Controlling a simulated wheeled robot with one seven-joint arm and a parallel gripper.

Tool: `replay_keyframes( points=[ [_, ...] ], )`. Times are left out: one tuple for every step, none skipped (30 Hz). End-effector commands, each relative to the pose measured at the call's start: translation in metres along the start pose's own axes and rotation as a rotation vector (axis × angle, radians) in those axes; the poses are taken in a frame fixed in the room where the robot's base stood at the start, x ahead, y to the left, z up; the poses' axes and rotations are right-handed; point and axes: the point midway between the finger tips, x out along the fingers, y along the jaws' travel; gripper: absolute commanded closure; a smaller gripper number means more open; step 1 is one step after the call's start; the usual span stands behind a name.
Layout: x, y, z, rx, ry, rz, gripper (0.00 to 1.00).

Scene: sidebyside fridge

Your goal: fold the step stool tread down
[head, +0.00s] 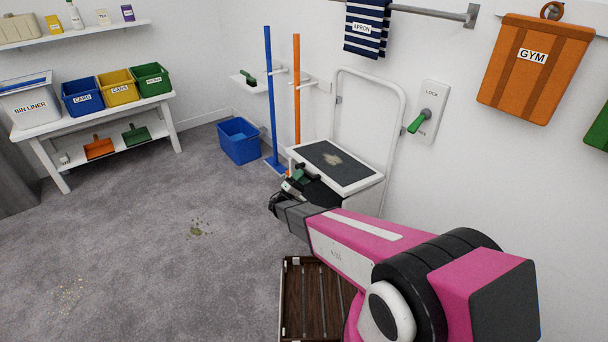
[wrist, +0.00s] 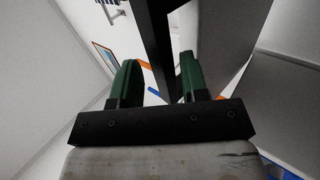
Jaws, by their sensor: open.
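The step stool stands against the wall in the head view, with a tall white hoop frame (head: 402,110) behind it. Its tread (head: 322,152) has a dark, worn top with a white rim and lies about level, out from the wall. My gripper (head: 298,178) is at the tread's near left edge, partly hidden by my arm. In the wrist view my gripper (wrist: 157,72) has its two green fingers apart. A dark bar-like part (wrist: 158,35) shows between and beyond them. I cannot tell whether the fingers touch the tread.
A wall plate (head: 433,98) with a green lever is right of the stool. A blue bucket (head: 238,141), a blue pole (head: 269,90) and an orange pole (head: 297,85) stand to its left. A brown slatted crate (head: 293,300) is on the floor in front.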

Motion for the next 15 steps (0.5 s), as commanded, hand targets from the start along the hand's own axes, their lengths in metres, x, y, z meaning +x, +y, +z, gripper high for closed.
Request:
replay_keyframes(
  points=[
    [-0.011, 0.0, -0.001, 0.001, 0.002, 0.0, 0.59],
    [-0.017, 0.0, -0.001, 0.001, 0.001, 0.0, 0.59],
    [-0.024, 0.0, -0.001, 0.0, 0.002, 0.0, 0.59],
    [-0.031, -0.001, -0.001, 0.0, 0.002, -0.001, 0.59],
    [-0.037, 0.0, -0.001, 0.0, 0.003, 0.0, 0.59],
    [-0.045, 0.0, -0.001, 0.001, 0.002, 0.001, 0.59],
    [-0.05, 0.0, -0.001, 0.001, 0.002, 0.001, 0.59],
    [-0.055, 0.0, -0.001, 0.001, 0.002, 0.001, 0.59],
    [-0.061, 0.0, -0.001, 0.001, 0.002, 0.001, 0.59],
    [-0.066, 0.001, -0.001, 0.001, 0.002, 0.001, 0.59],
    [-0.07, 0.001, -0.001, 0.001, 0.002, 0.001, 0.59],
    [-0.075, 0.001, -0.001, 0.001, 0.001, 0.001, 0.59],
    [-0.078, 0.001, -0.001, 0.001, 0.001, 0.001, 0.59],
    [-0.081, 0.001, 0.0, 0.0, 0.001, 0.001, 0.59],
    [-0.084, 0.001, 0.0, 0.0, 0.001, 0.002, 0.59]
  ],
)
